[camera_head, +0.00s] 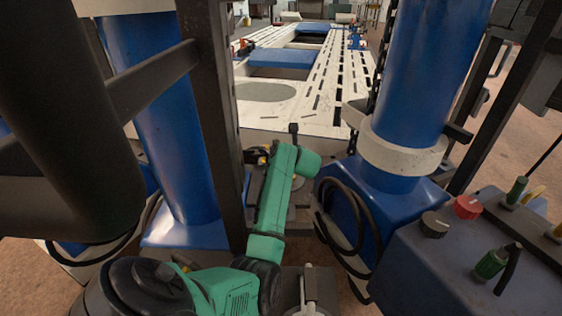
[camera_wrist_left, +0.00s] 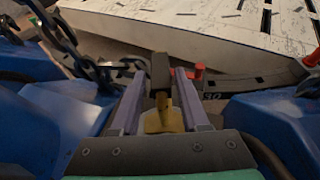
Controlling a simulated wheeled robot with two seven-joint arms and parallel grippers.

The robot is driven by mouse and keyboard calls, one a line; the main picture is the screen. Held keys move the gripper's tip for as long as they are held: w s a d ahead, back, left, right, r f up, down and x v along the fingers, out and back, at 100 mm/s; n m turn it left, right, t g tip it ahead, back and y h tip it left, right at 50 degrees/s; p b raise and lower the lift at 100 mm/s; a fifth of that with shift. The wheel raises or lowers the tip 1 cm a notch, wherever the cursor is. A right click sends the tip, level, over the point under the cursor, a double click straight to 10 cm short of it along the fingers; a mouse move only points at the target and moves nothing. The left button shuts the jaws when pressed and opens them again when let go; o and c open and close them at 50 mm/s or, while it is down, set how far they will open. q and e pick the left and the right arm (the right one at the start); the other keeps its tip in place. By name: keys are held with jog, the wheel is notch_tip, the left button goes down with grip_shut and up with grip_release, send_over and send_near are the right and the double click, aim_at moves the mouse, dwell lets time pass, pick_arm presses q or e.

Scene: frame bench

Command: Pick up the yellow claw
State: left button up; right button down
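The yellow claw (camera_wrist_left: 164,120) shows in the left wrist view, low between the two fingers of my left gripper (camera_wrist_left: 160,75). A dark upright bar stands just beyond it and hides part of it. The pale purple-grey fingers are spread, with a visible gap on either side of the yellow piece. I cannot tell its exact depth between them. In the head view my green left arm reaches forward from the bottom left between two blue columns. Its fingers cannot be made out there. My right gripper is not in view.
Blue columns stand left (camera_head: 160,110) and right (camera_head: 415,75) of the arm. A dark upright post (camera_head: 213,120) is close on its left. A pale slotted bench (camera_head: 300,100) lies ahead. A control box with knobs (camera_head: 440,265) is at right. Cables hang beside the right column.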

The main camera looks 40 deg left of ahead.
pick_arm(q)
jog(key=shift+f, duration=0.1)
jog(key=c, duration=0.5)
grip_shut()
jog(key=shift+f, duration=0.25)
jog(key=shift+r, duration=0.1)
